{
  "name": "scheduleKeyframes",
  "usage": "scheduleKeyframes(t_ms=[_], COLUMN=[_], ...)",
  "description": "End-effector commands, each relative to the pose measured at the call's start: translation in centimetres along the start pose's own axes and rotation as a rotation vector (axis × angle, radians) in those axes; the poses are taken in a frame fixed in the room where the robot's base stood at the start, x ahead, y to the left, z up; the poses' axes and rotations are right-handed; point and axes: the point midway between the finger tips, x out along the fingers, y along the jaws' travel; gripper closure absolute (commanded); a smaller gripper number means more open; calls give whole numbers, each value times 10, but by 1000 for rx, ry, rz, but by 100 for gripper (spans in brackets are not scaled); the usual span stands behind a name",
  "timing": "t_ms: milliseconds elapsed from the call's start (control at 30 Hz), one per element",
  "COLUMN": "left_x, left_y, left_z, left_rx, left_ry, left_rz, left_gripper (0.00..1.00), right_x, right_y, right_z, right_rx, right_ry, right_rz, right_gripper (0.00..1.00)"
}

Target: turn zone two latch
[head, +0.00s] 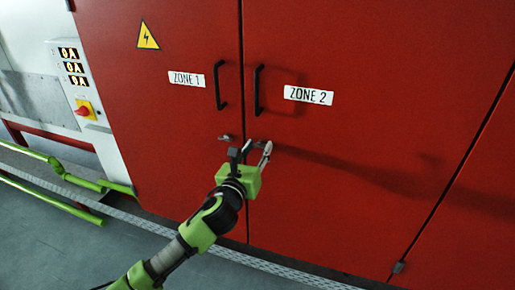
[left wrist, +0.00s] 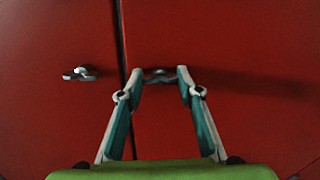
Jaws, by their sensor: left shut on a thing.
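The zone two latch (left wrist: 158,73) is a small metal latch low on the right red door (head: 330,190), just right of the door seam. My left gripper (head: 250,152) is at this latch in the head view, where its fingers mostly hide it. In the left wrist view, the fingers of my left gripper (left wrist: 160,76) are on either side of the latch and shut on it. The latch looks roughly level there, but its exact angle is hard to tell. My right gripper is not in view.
The left door, labelled ZONE 1 (head: 187,79), has its own latch (left wrist: 80,73) close to my left gripper. Two black handles (head: 218,86) (head: 258,90) stand out above. A control panel with a red knob (head: 83,110) and green rails (head: 50,205) are at left.

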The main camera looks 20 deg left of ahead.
Motion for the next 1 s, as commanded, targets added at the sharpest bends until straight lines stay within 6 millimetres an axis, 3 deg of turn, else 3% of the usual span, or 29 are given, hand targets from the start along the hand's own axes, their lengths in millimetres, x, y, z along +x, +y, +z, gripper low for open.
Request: scheduleKeyframes(t_ms=[1000], left_x=[0], left_y=[0], left_z=[0], left_rx=[-942], left_ry=[1], left_rz=[1], left_gripper=[89], right_x=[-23], right_y=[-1], right_z=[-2], right_rx=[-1], right_ry=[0], right_rz=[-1], right_gripper=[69])
